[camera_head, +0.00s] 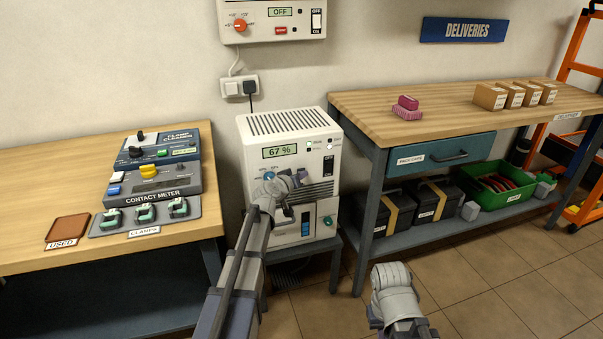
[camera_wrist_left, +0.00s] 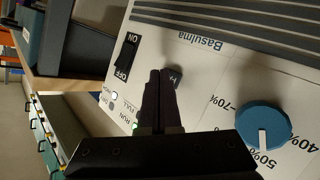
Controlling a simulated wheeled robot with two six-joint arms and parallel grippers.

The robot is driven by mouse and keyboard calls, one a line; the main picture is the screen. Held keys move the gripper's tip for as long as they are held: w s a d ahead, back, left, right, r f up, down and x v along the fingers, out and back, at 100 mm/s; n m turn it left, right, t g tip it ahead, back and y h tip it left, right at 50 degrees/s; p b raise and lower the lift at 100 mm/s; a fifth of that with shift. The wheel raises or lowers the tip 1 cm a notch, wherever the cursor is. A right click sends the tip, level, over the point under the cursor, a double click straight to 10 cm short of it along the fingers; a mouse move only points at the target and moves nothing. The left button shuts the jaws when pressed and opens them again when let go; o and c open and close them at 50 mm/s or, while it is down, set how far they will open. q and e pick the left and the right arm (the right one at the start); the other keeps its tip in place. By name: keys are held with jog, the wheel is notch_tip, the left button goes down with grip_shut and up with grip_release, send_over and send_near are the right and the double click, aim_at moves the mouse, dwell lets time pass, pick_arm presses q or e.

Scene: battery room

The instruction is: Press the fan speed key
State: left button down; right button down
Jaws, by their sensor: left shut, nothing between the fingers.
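The white machine (camera_head: 287,123) with a display reading 67 % stands on a low grey stand between the two tables. My left gripper (camera_head: 303,178) is in front of its panel and hides part of it. In the left wrist view, my left gripper's fingers (camera_wrist_left: 160,82) are shut and empty. Their tips are close to a small dark key (camera_wrist_left: 176,76) with an unreadable white mark, just right of them. I cannot tell whether they touch it. A blue dial (camera_wrist_left: 263,133) is to the right, and a black ON/OFF switch (camera_wrist_left: 127,56) is to the left.
The left table (camera_head: 60,185) holds a contact meter (camera_head: 153,177) and clamps. The right workbench (camera_head: 450,115) holds pink blocks (camera_head: 407,107) and small boxes. A wall unit (camera_head: 272,20) reads OFF above a socket (camera_head: 240,86). Part of my right arm (camera_head: 392,292) shows over clear floor.

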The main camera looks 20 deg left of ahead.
pick_arm(q)
jog(key=shift+s+d, duration=0.3)
jog(key=shift+s, duration=0.15)
jog(key=s+d, duration=0.1)
jog(key=s, duration=0.1)
jog(key=s+d, duration=0.2)
jog(key=shift+s, duration=0.1)
dwell(0.4)
jog(key=shift+a, duration=0.1)
dwell(0.3)
